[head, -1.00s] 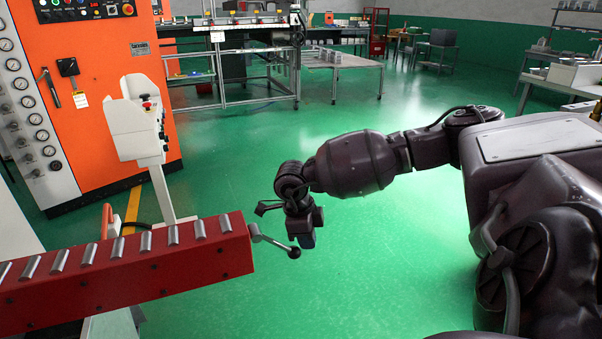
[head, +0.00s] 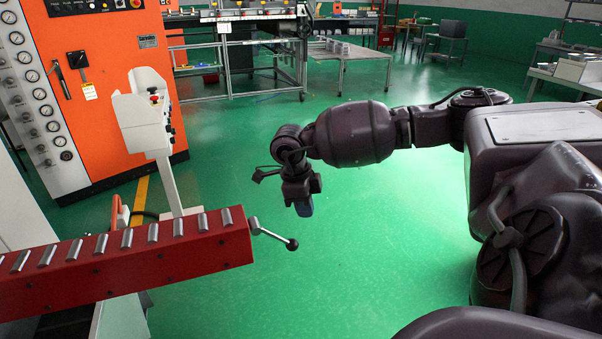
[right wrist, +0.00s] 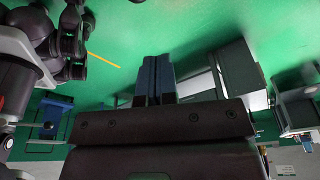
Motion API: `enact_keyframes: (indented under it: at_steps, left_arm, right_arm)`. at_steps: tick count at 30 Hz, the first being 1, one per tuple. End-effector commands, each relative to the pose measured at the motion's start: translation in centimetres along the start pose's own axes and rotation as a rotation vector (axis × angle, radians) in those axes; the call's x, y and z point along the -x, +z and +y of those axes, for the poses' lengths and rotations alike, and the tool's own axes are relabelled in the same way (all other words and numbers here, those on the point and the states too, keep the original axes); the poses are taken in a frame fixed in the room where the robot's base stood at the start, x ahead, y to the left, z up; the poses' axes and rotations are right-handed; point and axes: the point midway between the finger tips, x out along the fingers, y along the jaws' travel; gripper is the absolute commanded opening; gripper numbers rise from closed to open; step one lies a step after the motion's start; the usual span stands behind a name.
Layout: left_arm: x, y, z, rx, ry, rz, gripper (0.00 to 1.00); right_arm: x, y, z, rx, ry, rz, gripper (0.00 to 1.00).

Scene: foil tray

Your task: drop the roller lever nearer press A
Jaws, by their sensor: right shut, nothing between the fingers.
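The roller lever (head: 275,236) is a thin metal rod with a black ball knob. It sticks out from the right end of the red roller beam (head: 200,258) and slopes down to the right in the head view. My right gripper (head: 304,208) hangs above the knob, with a gap of green floor between them in the picture. Its blue fingers (right wrist: 154,80) are shut together and empty in the right wrist view. The lever is not recognisable in that view. My left gripper is not in view.
An orange press (head: 110,70) with gauges stands at the back left. A white control pedestal (head: 145,115) stands behind the beam. Carts and benches (head: 345,58) are farther back. The green floor right of the beam is clear.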

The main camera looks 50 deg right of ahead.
Motion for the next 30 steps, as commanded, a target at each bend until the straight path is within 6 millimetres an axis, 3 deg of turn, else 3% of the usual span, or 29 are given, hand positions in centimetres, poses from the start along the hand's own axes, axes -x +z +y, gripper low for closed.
enact_keyframes:
  at_steps: [24, 30]
  left_arm:
    - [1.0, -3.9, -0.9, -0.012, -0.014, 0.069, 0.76]
    - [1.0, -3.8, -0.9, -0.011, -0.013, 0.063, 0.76]
  right_arm:
    - [6.7, -1.3, 0.0, 0.0, -0.001, -0.003, 0.0]
    - [7.3, -1.5, 0.0, 0.0, 0.001, -0.001, 0.0]
